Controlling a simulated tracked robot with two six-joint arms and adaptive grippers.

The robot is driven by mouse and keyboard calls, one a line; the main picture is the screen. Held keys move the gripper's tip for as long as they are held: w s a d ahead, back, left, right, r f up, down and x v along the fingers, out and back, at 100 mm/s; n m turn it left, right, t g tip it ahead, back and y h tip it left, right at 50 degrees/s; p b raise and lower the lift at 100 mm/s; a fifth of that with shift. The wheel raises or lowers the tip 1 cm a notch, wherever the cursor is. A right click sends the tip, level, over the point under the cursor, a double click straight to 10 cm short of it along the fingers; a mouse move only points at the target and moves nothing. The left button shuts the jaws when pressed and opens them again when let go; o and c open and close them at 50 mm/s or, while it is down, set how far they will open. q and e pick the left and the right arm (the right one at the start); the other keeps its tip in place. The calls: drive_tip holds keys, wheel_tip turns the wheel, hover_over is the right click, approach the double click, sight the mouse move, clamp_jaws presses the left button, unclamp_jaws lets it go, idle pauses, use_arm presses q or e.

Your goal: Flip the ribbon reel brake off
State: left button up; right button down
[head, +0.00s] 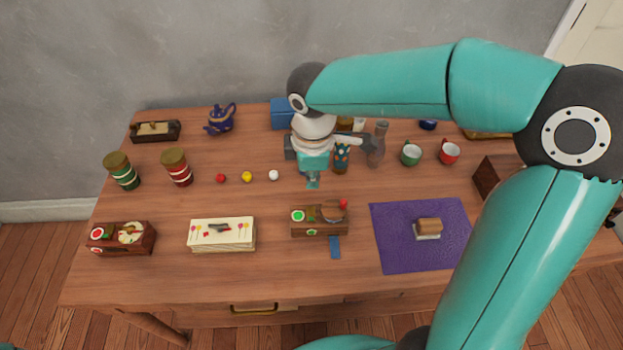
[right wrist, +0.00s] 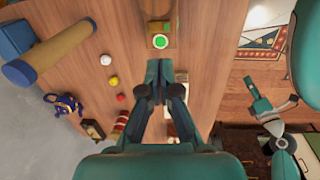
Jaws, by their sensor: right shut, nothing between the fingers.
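A small brown wooden box, apparently the ribbon reel (head: 320,228), stands near the front middle of the table in the head view. I cannot tell which part is the brake. My right gripper (head: 313,184) is shut and empty, behind and above this box. In the right wrist view its fingertips (right wrist: 158,65) are together, just short of the green disc (right wrist: 160,41). My left gripper (right wrist: 258,98) seems to show at the right of that view, away from the table.
A cream box (head: 221,234) and a second wooden box (head: 122,238) with a red disc stand to the left. A purple mat (head: 390,250) lies to the right. Small balls (head: 247,177), jars and cups stand further back. The front strip of table is clear.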

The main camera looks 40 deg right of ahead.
sight(310, 210)
drive_tip(key=shift+w+d+r+b, duration=0.15)
drive_tip(key=shift+w+b, duration=0.4)
drive_tip(key=shift+b, duration=0.15)
drive_tip(key=f, duration=0.4)
drive_tip(key=w+f, duration=0.1)
drive_tip(key=f, duration=0.4)
drive_tip(key=d+f, duration=0.1)
drive_tip(key=f, duration=0.4)
drive_tip(key=shift+w+b, duration=0.2)
drive_tip(key=shift+b, duration=0.15)
